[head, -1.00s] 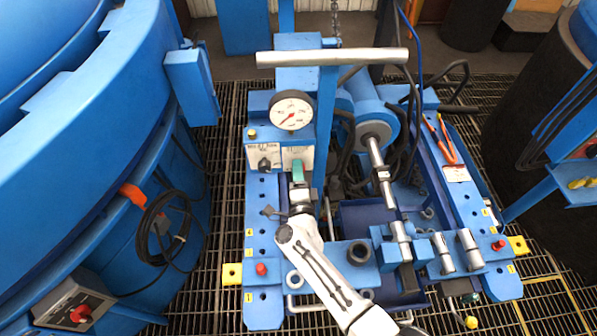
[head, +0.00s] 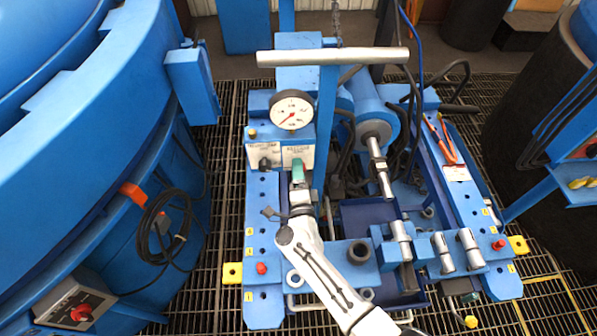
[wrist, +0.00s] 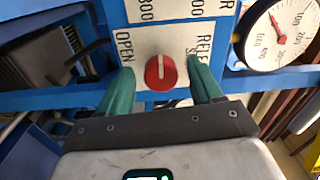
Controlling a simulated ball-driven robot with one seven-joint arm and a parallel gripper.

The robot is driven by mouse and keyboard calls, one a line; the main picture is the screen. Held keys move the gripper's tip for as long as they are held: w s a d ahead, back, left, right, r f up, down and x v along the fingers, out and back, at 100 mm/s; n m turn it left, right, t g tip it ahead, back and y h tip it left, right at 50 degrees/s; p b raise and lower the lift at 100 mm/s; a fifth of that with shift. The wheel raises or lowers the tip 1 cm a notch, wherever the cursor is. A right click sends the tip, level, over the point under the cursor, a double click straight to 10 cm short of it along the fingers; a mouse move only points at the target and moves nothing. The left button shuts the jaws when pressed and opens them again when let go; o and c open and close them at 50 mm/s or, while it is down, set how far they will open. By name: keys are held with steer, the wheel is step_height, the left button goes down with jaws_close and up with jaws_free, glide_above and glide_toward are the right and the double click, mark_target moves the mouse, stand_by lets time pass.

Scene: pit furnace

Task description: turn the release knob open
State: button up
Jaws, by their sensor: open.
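The release knob (wrist: 160,72) is a round red knob on a white label plate in the wrist view. Its white bar stands about upright in the picture. OPEN is printed to its left; RELEASE and a partly covered word are to its right. My gripper (wrist: 162,81) is open, with one teal finger on each side of the knob and gaps visible between fingers and knob. In the head view my gripper (head: 298,170) is at the label plate (head: 298,154) under the gauge and hides the knob.
A pressure gauge (head: 292,110) sits just above the plate. A dark knob (head: 265,163) is on the plate to the left. A silver-topped T-bar (head: 333,57) rises behind to the right. A cylinder with a rod (head: 381,170) lies right of my gripper.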

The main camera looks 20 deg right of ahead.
steer(key=v, duration=1)
steer(key=shift+p, duration=0.4)
steer(key=shift+s+f, duration=0.1)
steer(key=shift+f, duration=0.05)
steer(key=s+a+r+n+g+y, duration=0.2)
steer(key=a+n+y, duration=0.1)
steer(key=n+y, duration=0.4)
steer(key=s+a+r+n+g+y, duration=0.2)
steer(key=n+y, duration=0.3)
steer(key=n, duration=0.4)
steer(key=s+d+n+g+h, duration=0.2)
steer(key=s+d+g, duration=0.4)
steer(key=s, duration=0.6)
steer(key=s+d+r+n+g+h, duration=0.1)
steer(key=s+d+g+h, duration=0.3)
steer(key=s+d, duration=0.6)
steer(key=shift+s+d+n+g+h, duration=0.2)
steer(key=shift+s+n+g+h, duration=0.15)
steer(key=shift+s+g, duration=0.75)
